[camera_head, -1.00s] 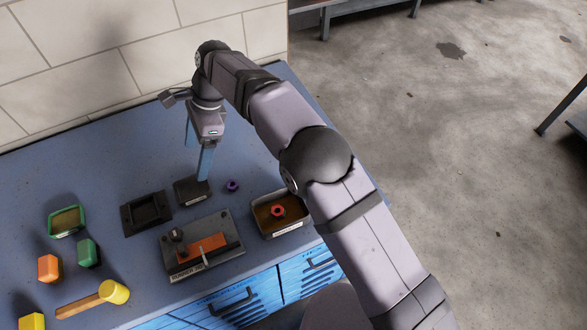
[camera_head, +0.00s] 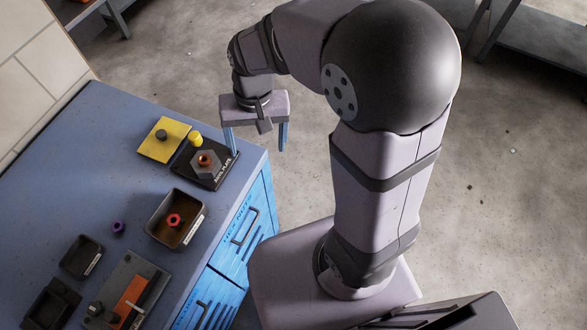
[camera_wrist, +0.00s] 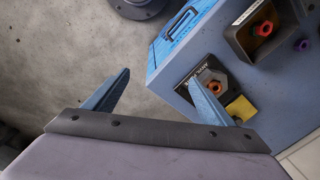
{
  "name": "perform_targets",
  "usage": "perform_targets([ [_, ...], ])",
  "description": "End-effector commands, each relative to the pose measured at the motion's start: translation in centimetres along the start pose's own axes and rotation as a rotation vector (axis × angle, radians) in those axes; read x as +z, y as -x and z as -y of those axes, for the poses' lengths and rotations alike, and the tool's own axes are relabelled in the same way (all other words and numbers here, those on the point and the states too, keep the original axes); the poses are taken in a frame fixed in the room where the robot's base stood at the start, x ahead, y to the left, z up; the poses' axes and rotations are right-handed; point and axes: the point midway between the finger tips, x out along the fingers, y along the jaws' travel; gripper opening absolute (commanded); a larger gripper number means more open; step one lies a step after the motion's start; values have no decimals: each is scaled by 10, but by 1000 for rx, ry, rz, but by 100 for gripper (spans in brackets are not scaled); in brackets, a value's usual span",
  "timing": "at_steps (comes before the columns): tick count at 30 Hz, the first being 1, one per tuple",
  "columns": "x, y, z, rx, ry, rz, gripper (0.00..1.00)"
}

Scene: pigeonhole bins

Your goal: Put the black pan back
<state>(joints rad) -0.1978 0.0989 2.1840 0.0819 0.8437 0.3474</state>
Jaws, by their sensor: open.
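A small black pan (camera_head: 82,257) with a pale label on its front rim sits on the blue bench, at the left in the head view; it looks empty. A dark, square, frame-like holder (camera_head: 50,303) lies just below it in that view, apart from it and partly cut off. My gripper (camera_head: 255,138) is open and empty, far from the pan, by the bench's right edge. One finger is near the black plate and the other hangs out over the floor. The wrist view shows both fingers (camera_wrist: 160,78) spread, with no pan in sight.
A larger dark bin (camera_head: 160,232) holds a red nut. A purple nut (camera_head: 118,227) and a device with an orange panel (camera_head: 118,315) are nearby.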

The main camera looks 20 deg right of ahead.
Motion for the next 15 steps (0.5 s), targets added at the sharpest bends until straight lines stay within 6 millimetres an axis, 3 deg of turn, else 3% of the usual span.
perform_targets([
  [1, 12, -2, -23, 12, 26, -4, 77],
  [3, 28, -7, -47, 28, 76, -8, 77],
  [6, 48, -13, -72, 46, 136, -8, 77],
  [10, 66, -19, -90, 59, 185, -6, 77],
  [15, 73, -22, -97, 65, 210, -4, 77],
])
